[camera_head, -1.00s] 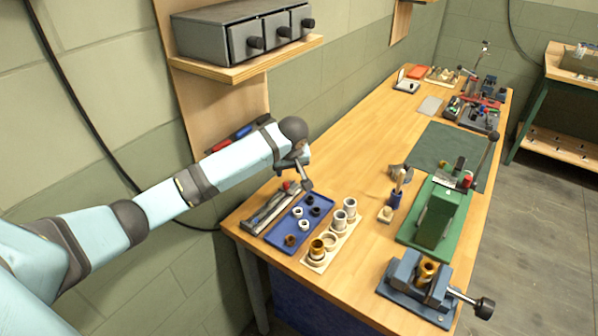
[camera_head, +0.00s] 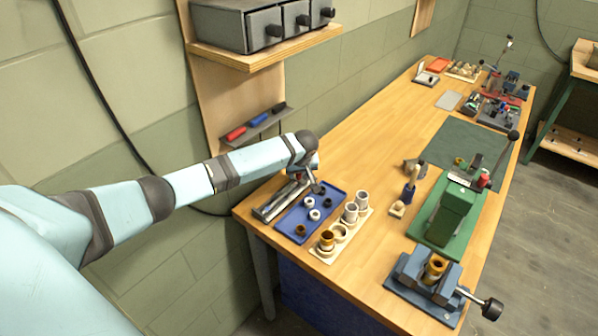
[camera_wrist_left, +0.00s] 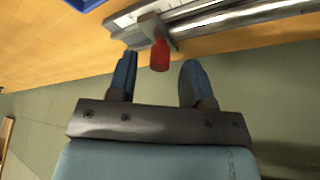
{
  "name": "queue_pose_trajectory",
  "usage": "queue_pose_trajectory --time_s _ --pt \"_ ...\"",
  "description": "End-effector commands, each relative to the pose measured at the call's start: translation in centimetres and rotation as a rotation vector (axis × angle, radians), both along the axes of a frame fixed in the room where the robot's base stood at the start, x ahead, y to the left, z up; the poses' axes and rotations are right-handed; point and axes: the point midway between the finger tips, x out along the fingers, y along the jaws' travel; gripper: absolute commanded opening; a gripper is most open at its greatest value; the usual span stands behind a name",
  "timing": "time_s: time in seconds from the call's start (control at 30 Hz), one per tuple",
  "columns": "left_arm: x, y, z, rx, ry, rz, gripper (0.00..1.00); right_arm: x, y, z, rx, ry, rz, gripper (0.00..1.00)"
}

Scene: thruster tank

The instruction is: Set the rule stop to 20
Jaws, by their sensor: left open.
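The metal rule (camera_head: 272,205) lies along the left edge of the bench, beside the blue tray; in the left wrist view the silver rule (camera_wrist_left: 235,16) runs across the top. Its stop is a grey block (camera_wrist_left: 150,30) with a red knob (camera_wrist_left: 159,56) pointing toward my gripper. My left gripper (camera_head: 316,186) is over the far end of the rule in the head view. In the left wrist view my left gripper (camera_wrist_left: 158,76) is open and empty, its fingers either side of the knob's line and a little short of it. The scale marks are too small to read. My right gripper is not in view.
A blue tray (camera_head: 290,226) with small rings and a cream block (camera_head: 325,253) with several bushings stand right of the rule. A green press (camera_head: 452,210) and a blue vise (camera_head: 415,285) stand further right. A drawer shelf (camera_head: 265,55) overhangs behind my arm.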

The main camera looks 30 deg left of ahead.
Motion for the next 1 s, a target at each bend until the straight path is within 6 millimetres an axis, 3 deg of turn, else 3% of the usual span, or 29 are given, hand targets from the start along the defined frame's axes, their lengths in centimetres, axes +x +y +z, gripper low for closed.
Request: queue_pose_trajectory --time_s 0.4,0.6,0.77,1.0 --pt "0.2 0.2 -0.8 0.0 0.0 -0.001 0.44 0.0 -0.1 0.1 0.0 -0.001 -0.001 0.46" --pt "0.2 0.2 -0.8 0.0 0.0 -0.001 0.0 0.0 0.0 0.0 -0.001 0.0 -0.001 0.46" --pt "0.4 0.2 -0.8 -0.001 -0.001 0.0 0.0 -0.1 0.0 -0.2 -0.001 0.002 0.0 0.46" --pt "3.1 0.0 -0.8 -0.001 -0.001 0.001 0.0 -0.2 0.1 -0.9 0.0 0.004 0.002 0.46"
